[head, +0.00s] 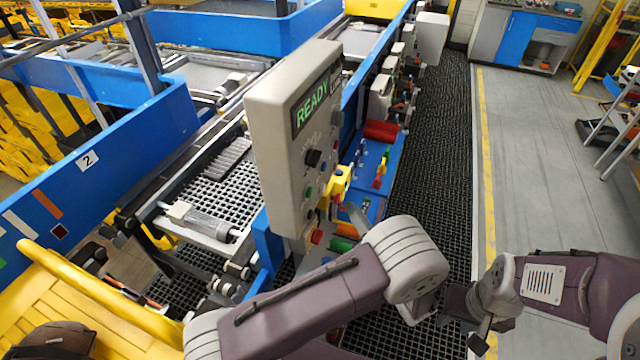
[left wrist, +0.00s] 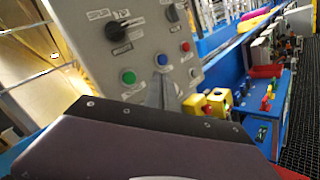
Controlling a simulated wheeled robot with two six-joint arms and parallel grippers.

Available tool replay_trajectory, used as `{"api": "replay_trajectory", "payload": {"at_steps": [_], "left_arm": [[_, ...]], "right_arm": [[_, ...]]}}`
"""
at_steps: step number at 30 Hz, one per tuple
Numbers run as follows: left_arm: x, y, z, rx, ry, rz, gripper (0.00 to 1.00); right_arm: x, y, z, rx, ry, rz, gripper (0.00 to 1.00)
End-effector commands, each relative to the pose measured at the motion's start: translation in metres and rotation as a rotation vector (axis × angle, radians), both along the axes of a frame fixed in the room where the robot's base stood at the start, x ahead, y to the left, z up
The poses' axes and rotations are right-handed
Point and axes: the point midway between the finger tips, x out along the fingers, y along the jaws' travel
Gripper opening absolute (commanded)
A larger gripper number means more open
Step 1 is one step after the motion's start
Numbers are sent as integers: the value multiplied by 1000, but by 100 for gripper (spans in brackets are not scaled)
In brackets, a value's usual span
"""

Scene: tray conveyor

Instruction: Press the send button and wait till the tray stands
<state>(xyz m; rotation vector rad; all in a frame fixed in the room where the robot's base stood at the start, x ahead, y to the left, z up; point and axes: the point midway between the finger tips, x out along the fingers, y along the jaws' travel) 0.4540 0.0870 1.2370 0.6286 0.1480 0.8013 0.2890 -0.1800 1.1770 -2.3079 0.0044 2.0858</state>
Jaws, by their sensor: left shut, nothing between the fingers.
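The grey control box (head: 283,150) stands in the middle of the head view, its display reading READY in green. Its face in the left wrist view (left wrist: 95,45) carries a black knob, a green button (left wrist: 128,77), a blue button (left wrist: 162,60) and a red button (left wrist: 185,46). The labels are too blurred to tell which is the send button. My left gripper (head: 357,216) is shut and empty, its tips close to the panel's lower part; touching cannot be told. My right gripper (head: 480,338) hangs low at the right, its jaws unclear. I cannot make out a tray surely.
A conveyor with a black grid bed (head: 215,190) and blue side walls (head: 125,105) runs left of the box. A blue bench (head: 375,160) with a red roll and coloured parts lies behind it. Black matting (head: 440,150) and open grey floor (head: 540,150) are at right.

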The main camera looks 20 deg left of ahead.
Motion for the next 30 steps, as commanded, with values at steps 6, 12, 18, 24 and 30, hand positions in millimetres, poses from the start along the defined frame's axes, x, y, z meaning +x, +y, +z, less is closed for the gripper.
{"api": "replay_trajectory", "payload": {"at_steps": [6,12,18,24,30], "left_arm": [[3,-15,5,48,-9,-48,0],[3,-15,5,46,-8,-47,0],[3,-4,6,46,-7,-45,0],[4,25,6,47,-6,-42,0],[5,53,6,46,-6,-43,0]], "right_arm": [[0,0,3,0,0,0,35],[0,0,3,0,0,0,35],[0,0,5,0,0,0,35],[0,0,8,0,0,0,35],[0,0,11,0,0,0,35]]}}
